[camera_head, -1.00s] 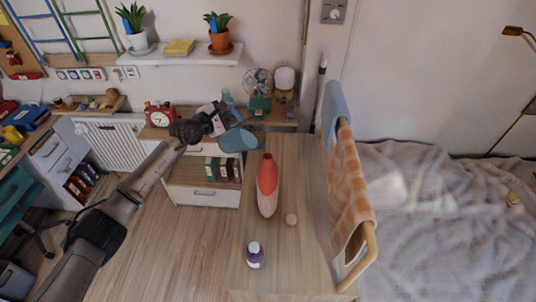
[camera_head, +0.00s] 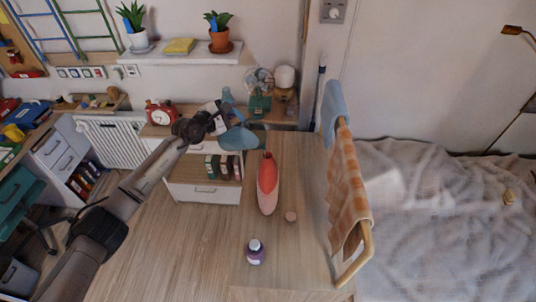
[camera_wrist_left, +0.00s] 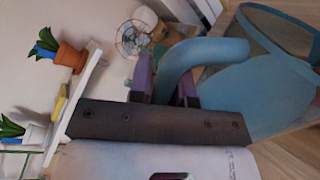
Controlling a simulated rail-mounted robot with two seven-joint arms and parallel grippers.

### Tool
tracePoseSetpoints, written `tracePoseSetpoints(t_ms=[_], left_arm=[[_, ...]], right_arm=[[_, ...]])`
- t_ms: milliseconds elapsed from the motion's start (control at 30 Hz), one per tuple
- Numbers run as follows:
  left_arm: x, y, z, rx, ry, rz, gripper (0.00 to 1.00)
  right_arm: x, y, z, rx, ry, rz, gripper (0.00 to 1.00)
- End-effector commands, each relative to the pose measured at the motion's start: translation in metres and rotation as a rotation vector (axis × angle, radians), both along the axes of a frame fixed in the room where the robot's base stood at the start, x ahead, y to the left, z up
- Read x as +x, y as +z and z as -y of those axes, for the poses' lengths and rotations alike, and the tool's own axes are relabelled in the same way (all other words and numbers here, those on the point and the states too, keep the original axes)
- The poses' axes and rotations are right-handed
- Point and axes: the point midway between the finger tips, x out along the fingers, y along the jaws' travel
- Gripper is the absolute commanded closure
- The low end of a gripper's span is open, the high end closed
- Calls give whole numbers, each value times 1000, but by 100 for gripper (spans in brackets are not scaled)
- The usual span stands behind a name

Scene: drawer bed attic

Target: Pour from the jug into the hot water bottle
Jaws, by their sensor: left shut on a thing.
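The blue jug (camera_head: 238,138) hangs in the air at the far end of the wooden desk, tilted. My left gripper (camera_head: 218,122) is shut on its handle. In the left wrist view the curved handle (camera_wrist_left: 205,54) passes between the purple fingers, and the jug's wide rim opens at the upper right. Its contents cannot be made out. The hot water bottle (camera_head: 267,188), red above and pink below, stands on the desk, nearer and to the right of the jug, apart from it. Its narrow neck points up. My right gripper is out of view.
A rail with an orange checked cloth (camera_head: 347,180) borders the desk's right side. A fan (camera_head: 259,80) stands behind.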

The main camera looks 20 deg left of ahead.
Motion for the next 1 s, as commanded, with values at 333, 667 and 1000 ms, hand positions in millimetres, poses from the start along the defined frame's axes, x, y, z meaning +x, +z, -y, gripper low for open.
tracePoseSetpoints(t_ms=[333, 667, 1000], left_arm=[[0, 4, 2, 15, 0, 5, 100], [0, 5, 2, 26, -1, 8, 100], [0, 6, 4, 35, 0, 10, 100]], right_arm=[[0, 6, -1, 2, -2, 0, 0], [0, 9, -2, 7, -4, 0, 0], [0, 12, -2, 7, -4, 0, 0]])
